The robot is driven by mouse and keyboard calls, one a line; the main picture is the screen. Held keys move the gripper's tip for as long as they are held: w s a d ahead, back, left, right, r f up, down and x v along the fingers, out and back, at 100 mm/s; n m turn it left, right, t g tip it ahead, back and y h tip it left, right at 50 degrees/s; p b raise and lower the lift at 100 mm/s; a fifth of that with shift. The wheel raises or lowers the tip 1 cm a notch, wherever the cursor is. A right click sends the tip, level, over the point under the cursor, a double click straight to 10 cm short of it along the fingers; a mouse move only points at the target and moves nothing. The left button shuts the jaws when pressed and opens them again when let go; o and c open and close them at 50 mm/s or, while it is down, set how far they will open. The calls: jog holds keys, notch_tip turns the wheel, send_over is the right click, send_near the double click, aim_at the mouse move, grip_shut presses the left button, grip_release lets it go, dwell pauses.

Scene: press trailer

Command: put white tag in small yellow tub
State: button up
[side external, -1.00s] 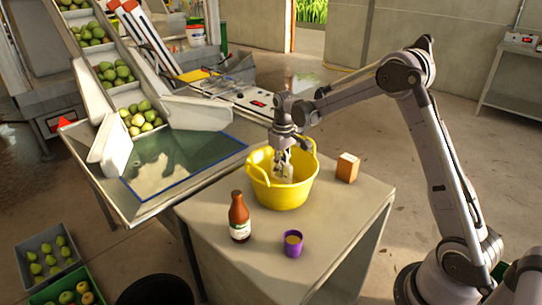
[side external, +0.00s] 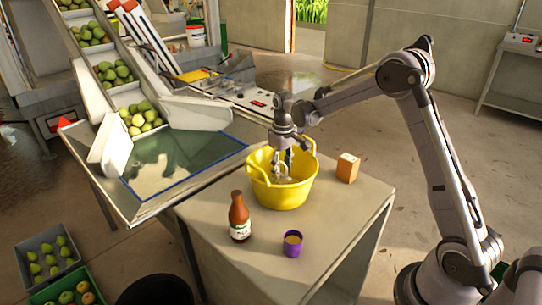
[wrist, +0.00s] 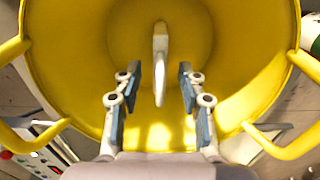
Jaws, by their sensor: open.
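The small yellow tub (side external: 283,192) stands on the table, upright, with its handles up. My gripper (side external: 283,168) points down into the tub's mouth. In the wrist view my gripper (wrist: 158,88) is open, its two fingers apart inside the tub's rim. The white tag (wrist: 160,62) shows between and just beyond the fingers, seen narrow, over the yellow inside of the tub (wrist: 215,40). There is a visible gap between the tag and each finger. I cannot tell whether the tag rests on the tub's bottom. In the side view the tag is hard to separate from the fingers.
On the table (side external: 215,215) are a brown bottle (side external: 239,216) and a purple cup (side external: 292,243) in front of the tub, and an orange box (side external: 347,168) to its right. A metal chute tray (side external: 165,165) adjoins at the left. The table's front right is bare.

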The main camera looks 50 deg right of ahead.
dwell(0.3)
jog(key=shift+r, duration=0.3)
jog(key=s+a+r+m+t, duration=0.1)
jog(key=s+a+r+t, duration=0.1)
jog(key=s+a+r, duration=0.3)
jog(key=s+a+r+t, duration=0.1)
jog(key=s+r, duration=0.1)
jog(key=r, duration=0.5)
jog(key=s+a+n+t, duration=0.1)
jog(key=s+a+t, duration=0.3)
jog(key=s, duration=1)
jog(key=shift+s+a, duration=0.4)
jog(key=shift+a, duration=1.1)
jog(key=shift+o, duration=0.3)
jog(key=shift+f, duration=0.1)
